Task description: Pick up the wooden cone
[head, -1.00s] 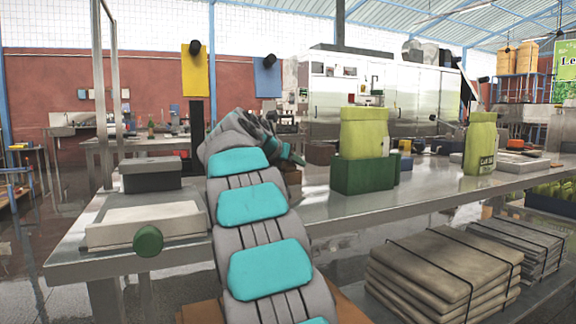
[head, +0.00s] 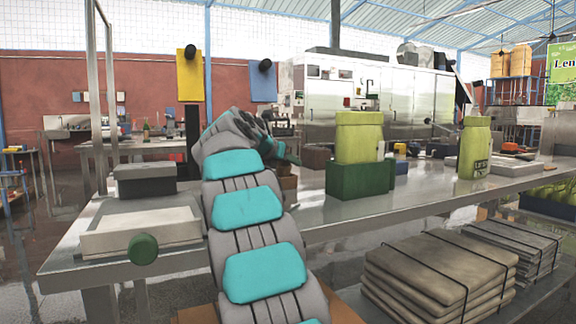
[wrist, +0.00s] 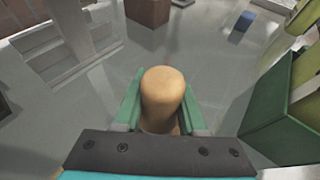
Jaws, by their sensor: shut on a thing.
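The wooden cone (wrist: 162,84) is a tan, rounded piece in the middle of the wrist view. Its blunt rounded end faces the camera, and its lower part is hidden by my gripper's dark mount. My gripper (wrist: 162,108) has a green finger on each side of the cone and is shut on it. In the head view my gripper (head: 288,154) is over the metal table, partly hidden by my own arm. The cone cannot be made out clearly there, and I cannot tell how far it is above the table.
A green box (head: 360,181) holding a yellow-green bag (head: 359,137) stands right of my gripper. A brown box (wrist: 148,11) is ahead in the wrist view. A grey box (head: 146,180) and a scale-like tray (head: 140,226) are at left. The metal table (head: 330,211) is clear in front.

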